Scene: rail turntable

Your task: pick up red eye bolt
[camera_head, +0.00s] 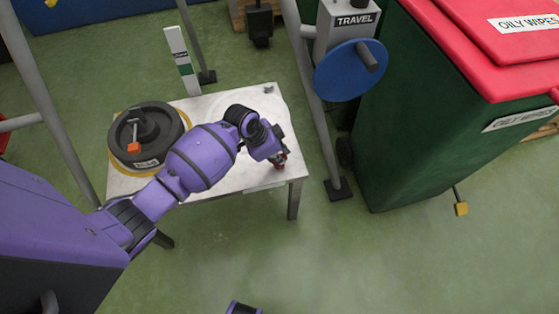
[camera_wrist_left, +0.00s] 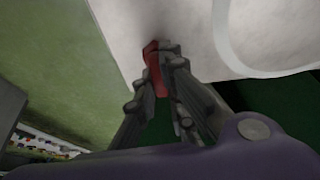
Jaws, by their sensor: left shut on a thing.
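The red eye bolt (camera_wrist_left: 153,68) shows in the left wrist view between the fingertips of my left gripper (camera_wrist_left: 163,72). The gripper is shut on it, over the edge of the white table top. In the head view my left gripper (camera_head: 279,160) is at the right part of the white table (camera_head: 235,179), near its front right corner. Only a small red bit of the bolt shows there, and the fingers hide most of it. I cannot tell whether the bolt touches the table top.
A dark round weight (camera_head: 172,120) with an orange-tipped handle sits on the table's left. A grey post with a blue disc (camera_head: 340,72) and a green bin with a red lid (camera_head: 430,120) stand to the right. The floor in front is mostly clear.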

